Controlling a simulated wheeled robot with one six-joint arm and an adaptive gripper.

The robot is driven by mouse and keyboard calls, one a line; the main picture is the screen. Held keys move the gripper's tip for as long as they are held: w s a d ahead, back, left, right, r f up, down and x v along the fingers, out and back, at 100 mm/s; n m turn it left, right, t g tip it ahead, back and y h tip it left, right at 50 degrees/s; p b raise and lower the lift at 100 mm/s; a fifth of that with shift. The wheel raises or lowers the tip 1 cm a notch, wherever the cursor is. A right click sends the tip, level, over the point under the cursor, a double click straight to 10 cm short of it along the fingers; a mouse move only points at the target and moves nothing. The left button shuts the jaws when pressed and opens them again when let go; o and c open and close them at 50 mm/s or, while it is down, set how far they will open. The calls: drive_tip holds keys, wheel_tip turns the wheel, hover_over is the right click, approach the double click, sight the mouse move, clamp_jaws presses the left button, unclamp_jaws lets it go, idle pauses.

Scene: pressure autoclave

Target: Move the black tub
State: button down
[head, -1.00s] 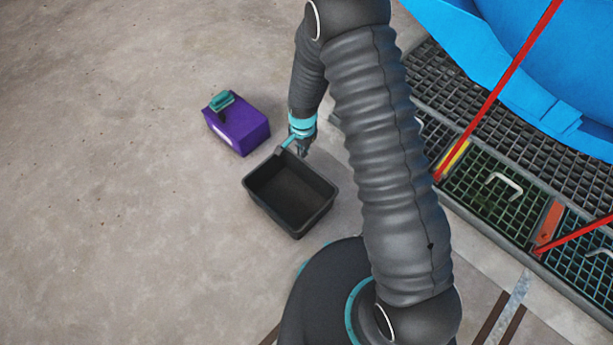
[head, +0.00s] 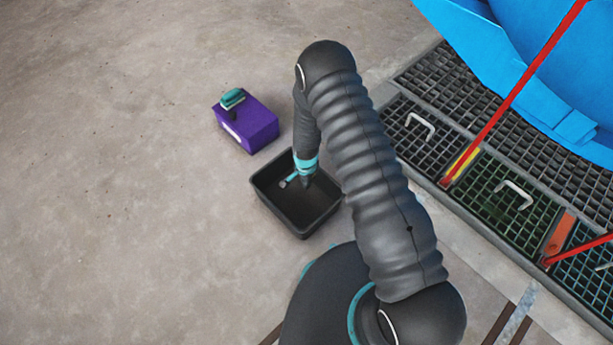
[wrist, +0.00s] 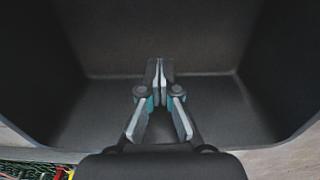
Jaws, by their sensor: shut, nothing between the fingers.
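The black tub (head: 268,196) is an open rectangular box standing upright on the concrete floor, below the middle of the head view. My gripper (head: 285,183) is over the tub's opening in the head view, near its far side. In the wrist view, the tub's dark inner walls and floor (wrist: 100,45) fill most of the picture. There my gripper's fingers (wrist: 159,66) are together with nothing between them, pointing into the tub. I cannot tell whether the fingertips touch the inside. My arm hides part of the tub's right side.
A purple box (head: 250,127) with a teal-handled brush (head: 232,98) on top stands just behind the tub. A metal grating (head: 420,135) with handles and red bars lies at right, beside a large blue object (head: 510,50). The floor at left is clear.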

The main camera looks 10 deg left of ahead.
drive_tip(key=shift+w+d+f, duration=0.15)
drive_tip(key=shift+w+d, duration=1.15)
drive_tip(key=shift+w, duration=0.2)
drive_tip(key=w+d+b, duration=0.2)
drive_tip(key=w+d, duration=0.1)
drive_tip(key=w+d+b, duration=0.3)
drive_tip(key=w, duration=0.1)
drive_tip(key=w+d+b, duration=0.2)
drive_tip(key=w+d, duration=0.1)
drive_tip(key=shift+w+f, duration=0.2)
drive_tip(key=shift+f, duration=0.2)
drive_tip(key=w+d, duration=0.2)
drive_tip(key=w+d+b, duration=0.1)
drive_tip(key=shift+w+d+r, duration=0.35)
drive_tip(key=shift+r, duration=0.05)
drive_tip(key=shift+a, duration=0.35)
drive_tip(key=shift+s+a, duration=0.25)
drive_tip(key=shift+s, duration=0.15)
drive_tip(key=shift+s+a, duration=0.8)
drive_tip(key=shift+s, duration=0.25)
wheel_tip(320, 180, up, 10)
drive_tip(key=shift+s+a+p, duration=0.15)
drive_tip(key=shift+p, duration=0.3)
